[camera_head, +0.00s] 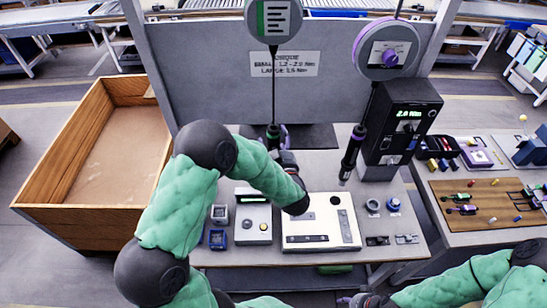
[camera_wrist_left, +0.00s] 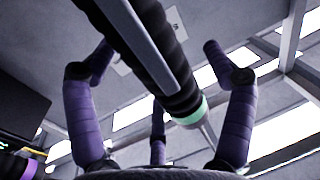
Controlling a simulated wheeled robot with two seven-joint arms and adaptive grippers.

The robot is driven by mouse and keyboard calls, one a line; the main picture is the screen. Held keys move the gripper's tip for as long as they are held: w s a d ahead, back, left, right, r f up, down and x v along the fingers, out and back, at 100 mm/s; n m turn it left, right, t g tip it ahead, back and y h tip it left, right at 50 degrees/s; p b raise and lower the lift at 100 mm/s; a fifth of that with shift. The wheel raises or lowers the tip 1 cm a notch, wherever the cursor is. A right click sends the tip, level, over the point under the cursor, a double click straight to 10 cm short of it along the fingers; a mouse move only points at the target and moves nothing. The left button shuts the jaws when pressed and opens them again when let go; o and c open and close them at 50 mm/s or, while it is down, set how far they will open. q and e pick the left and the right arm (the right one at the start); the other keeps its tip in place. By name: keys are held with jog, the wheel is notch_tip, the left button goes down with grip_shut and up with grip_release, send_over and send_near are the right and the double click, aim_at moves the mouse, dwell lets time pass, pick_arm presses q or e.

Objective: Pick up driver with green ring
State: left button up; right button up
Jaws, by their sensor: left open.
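The driver with the green ring (camera_head: 273,133) hangs upright on a cord from the left balancer (camera_head: 274,20) over the table. In the head view my left arm and gripper hide most of it. In the left wrist view the black driver (camera_wrist_left: 150,50) is close, and its pale green ring (camera_wrist_left: 190,112) shows between the purple fingers. My left gripper (camera_head: 284,138) is open, with its fingers spread on both sides of the driver; I cannot tell whether they touch it. My right gripper (camera_head: 368,300) is at the bottom edge, mostly cut off.
A second driver with a purple ring (camera_head: 352,152) hangs to the right from the purple-rimmed balancer (camera_head: 386,49). Beside it stands a black display unit (camera_head: 403,122). A white plate (camera_head: 320,225) and small fixtures lie on the table. An open wooden crate (camera_head: 104,150) stands left.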

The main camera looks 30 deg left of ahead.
pick_arm(q)
jog(key=c, duration=1.4)
grip_shut()
jog(key=shift+r, duration=0.1)
